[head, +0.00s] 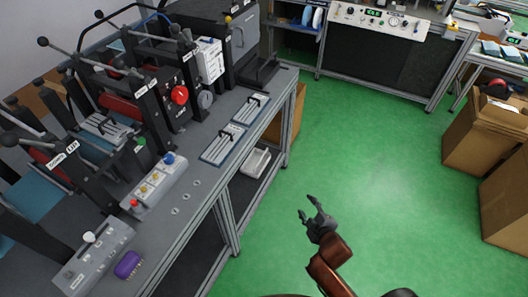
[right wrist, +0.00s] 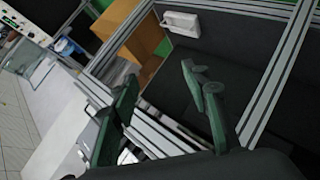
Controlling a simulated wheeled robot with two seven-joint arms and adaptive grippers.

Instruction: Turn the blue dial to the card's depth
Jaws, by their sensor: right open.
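A blue knob (head: 168,159) sits at the far end of a small grey control box (head: 152,186) on the workbench in the head view. The box also carries a red button and yellow buttons. A white printed panel (head: 209,60), perhaps the card, stands upright by the machines at the back; its writing is too small to read. My right gripper (head: 308,207) is open and empty over the green floor, right of the bench and apart from the blue knob. Its open fingers (right wrist: 160,85) also show in the right wrist view. My left gripper is not in view.
Lever presses and a red knob (head: 180,95) line the bench's left side. A grey switch box (head: 92,262) and a purple brush (head: 128,265) lie near its front. Cardboard boxes (head: 486,125) stand at right. The floor between is clear.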

